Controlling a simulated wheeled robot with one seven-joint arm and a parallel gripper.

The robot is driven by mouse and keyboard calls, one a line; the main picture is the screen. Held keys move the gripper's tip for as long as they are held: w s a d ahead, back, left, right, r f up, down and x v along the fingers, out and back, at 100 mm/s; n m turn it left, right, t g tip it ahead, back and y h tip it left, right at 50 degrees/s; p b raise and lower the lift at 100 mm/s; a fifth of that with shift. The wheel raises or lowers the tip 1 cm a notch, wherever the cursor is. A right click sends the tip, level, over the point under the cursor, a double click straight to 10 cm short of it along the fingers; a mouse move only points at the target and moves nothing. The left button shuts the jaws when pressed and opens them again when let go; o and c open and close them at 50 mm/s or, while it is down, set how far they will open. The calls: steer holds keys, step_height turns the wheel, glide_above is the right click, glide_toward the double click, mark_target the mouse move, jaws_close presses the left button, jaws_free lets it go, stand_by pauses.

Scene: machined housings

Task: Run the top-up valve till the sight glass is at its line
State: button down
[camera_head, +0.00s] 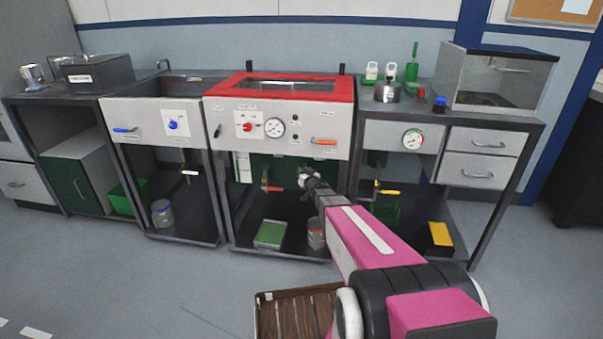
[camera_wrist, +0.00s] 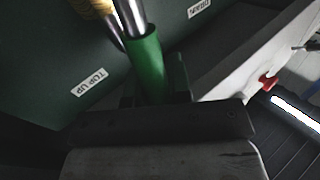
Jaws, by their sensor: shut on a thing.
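My gripper (camera_head: 308,178) reaches into the open bay under the red-topped machine (camera_head: 280,120). In the wrist view my gripper (camera_wrist: 155,98) is shut on a green valve handle (camera_wrist: 147,65), which has a bright metal stem. A "TOP UP" label (camera_wrist: 90,82) is on the dark green panel beside it, and a "DRAIN" label (camera_wrist: 199,9) is further right. In the head view my gripper hides the green handle. A pale narrow strip (camera_head: 243,167) at the bay's left may be the sight glass; its line and level are too small to read.
A red-handled valve (camera_head: 271,188) is left of my gripper in the bay. A green tray (camera_head: 270,234) and a jar (camera_head: 316,234) stand on the bay's lower shelf. A yellow-handled valve (camera_head: 388,192) is under the right bench.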

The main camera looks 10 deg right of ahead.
steer(key=s+d+f+m+t+h, duration=0.1)
steer(key=d+f+m+t+h, duration=0.2)
steer(key=m, duration=0.8)
steer(key=s+d+f+m+t+h, duration=0.1)
steer(key=d+f+m+t+h, duration=0.2)
steer(key=m+h, duration=0.5)
steer(key=shift+s+d+f+m, duration=0.25)
steer(key=shift+d+f+m, duration=0.4)
steer(key=shift+m, duration=1.15)
steer(key=shift+d+r+h, duration=0.1)
steer(key=shift+d+h, duration=0.05)
steer(key=shift+h, duration=0.25)
steer(key=c, duration=1.3)
jaws_free()
steer(key=shift+c, duration=0.2)
steer(key=v, duration=1.1)
steer(key=shift+w, duration=0.15)
